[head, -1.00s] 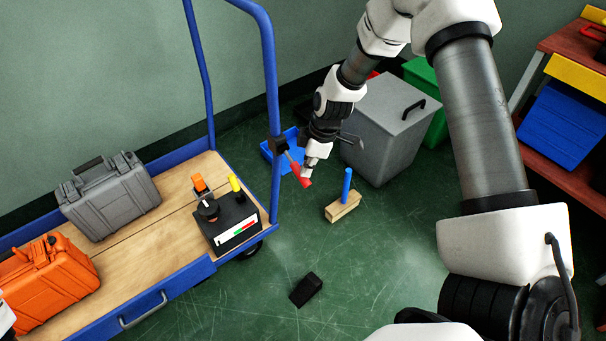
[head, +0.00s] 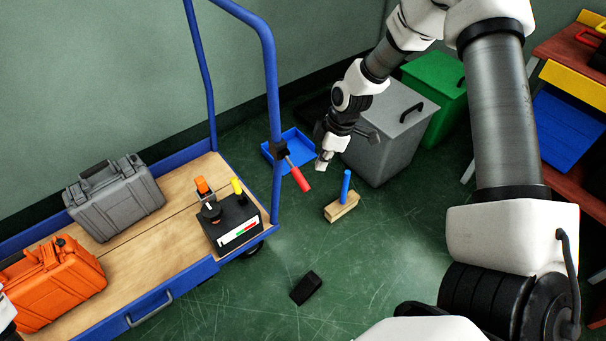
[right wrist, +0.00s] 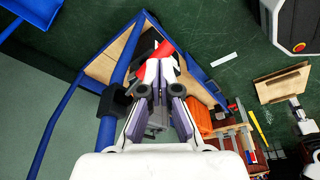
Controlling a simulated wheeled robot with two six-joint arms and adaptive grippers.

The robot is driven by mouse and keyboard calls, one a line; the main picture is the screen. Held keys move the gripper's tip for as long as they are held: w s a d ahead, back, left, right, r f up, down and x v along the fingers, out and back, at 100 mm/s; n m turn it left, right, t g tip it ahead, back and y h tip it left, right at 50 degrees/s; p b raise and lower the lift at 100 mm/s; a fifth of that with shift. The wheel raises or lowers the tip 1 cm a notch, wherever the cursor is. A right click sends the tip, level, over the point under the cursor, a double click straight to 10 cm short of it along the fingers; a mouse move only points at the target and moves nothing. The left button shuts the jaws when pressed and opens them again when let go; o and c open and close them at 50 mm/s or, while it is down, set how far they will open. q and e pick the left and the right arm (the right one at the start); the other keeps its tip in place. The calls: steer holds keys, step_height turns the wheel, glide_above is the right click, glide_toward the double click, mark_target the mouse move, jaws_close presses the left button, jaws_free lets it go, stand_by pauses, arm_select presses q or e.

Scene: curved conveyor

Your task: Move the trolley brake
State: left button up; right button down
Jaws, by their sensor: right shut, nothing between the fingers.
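The trolley (head: 187,279) has a wooden deck, blue frame and tall blue handle bar. Its brake lever (head: 300,178), with a red grip, hangs from a dark clamp (head: 279,150) on the bar and slants down right. My right gripper (head: 322,164) is shut and empty, just right of the red grip, with a small gap in the head view. In the right wrist view, the closed fingertips (right wrist: 162,58) lie close under the red grip (right wrist: 165,48); contact cannot be told. The fingers of my left gripper are not in view.
On the deck are a grey case (head: 112,196), an orange case (head: 52,284) and a black control box (head: 234,219). A wooden block with a blue peg (head: 343,200), a black wedge (head: 306,287), a blue tray (head: 292,136) and a grey bin (head: 392,135) stand on the floor.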

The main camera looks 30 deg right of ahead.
steer(key=v, duration=0.8)
steer(key=shift+r, duration=0.4)
steer(key=shift+s, duration=0.1)
